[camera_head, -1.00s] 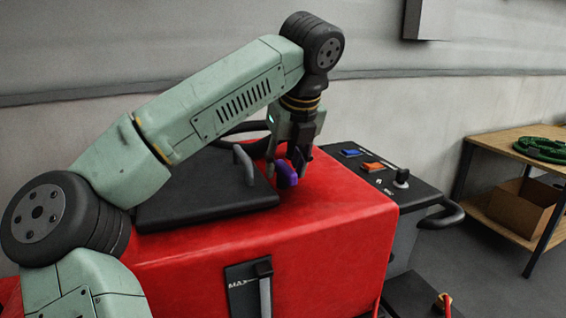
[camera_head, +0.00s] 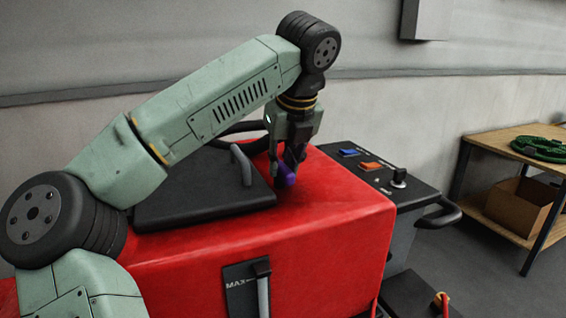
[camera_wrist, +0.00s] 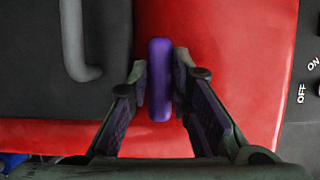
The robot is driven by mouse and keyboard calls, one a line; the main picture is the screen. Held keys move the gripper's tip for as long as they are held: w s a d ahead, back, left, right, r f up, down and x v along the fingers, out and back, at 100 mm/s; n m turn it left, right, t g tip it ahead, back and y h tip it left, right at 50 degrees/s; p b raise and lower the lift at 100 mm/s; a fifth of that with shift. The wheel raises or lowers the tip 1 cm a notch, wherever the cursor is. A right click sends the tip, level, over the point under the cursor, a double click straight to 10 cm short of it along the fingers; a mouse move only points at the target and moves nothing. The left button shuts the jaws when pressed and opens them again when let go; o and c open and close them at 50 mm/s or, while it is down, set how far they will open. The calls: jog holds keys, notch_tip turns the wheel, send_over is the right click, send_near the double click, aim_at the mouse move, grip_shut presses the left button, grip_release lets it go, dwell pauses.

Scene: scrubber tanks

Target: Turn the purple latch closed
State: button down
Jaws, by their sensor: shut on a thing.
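The purple latch (camera_head: 287,177) sits on top of the red tank (camera_head: 330,200), at the right edge of the black lid (camera_head: 205,196). In the wrist view the latch (camera_wrist: 160,80) is an upright-running bar, parallel to the lid's right edge and just beside it. My gripper (camera_head: 287,172) points down over the latch. In the wrist view its two fingers (camera_wrist: 160,88) stand on either side of the latch and close on it. The latch's lower part is hidden by the fingers in the head view.
A grey handle (camera_head: 243,165) rises from the lid, left of my gripper. A black control panel (camera_head: 378,172) with blue and orange switches and a knob lies to the right. A wooden table (camera_head: 510,150) with a green coil stands far right.

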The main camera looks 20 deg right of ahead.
jog(key=shift+m, duration=0.3)
jog(key=m+h, duration=0.1)
jog(key=m, duration=0.1)
jog(key=a+m+h, duration=0.1)
jog(key=m, duration=0.1)
jog(key=shift+w, duration=0.1)
jog(key=m+g+h, duration=0.1)
jog(key=m, duration=0.3)
jog(key=shift+w+a, duration=0.15)
jog(key=m, duration=0.1)
jog(key=m+g+h, duration=0.1)
jog(key=m, duration=0.2)
jog(key=shift+w+a+m, duration=0.15)
jog(key=shift+w+m, duration=0.1)
jog(key=shift+m, duration=0.05)
jog(key=m, duration=0.1)
jog(key=m+g, duration=0.1)
jog(key=m, duration=0.1)
jog(key=m+g, duration=0.1)
jog(key=shift+w+a+m+h, duration=0.1)
jog(key=shift+w+m+h, duration=0.2)
jog(key=shift+w+h, duration=0.1)
jog(key=c, duration=1.5)
grip_release()
jog(key=shift+o, duration=0.2)
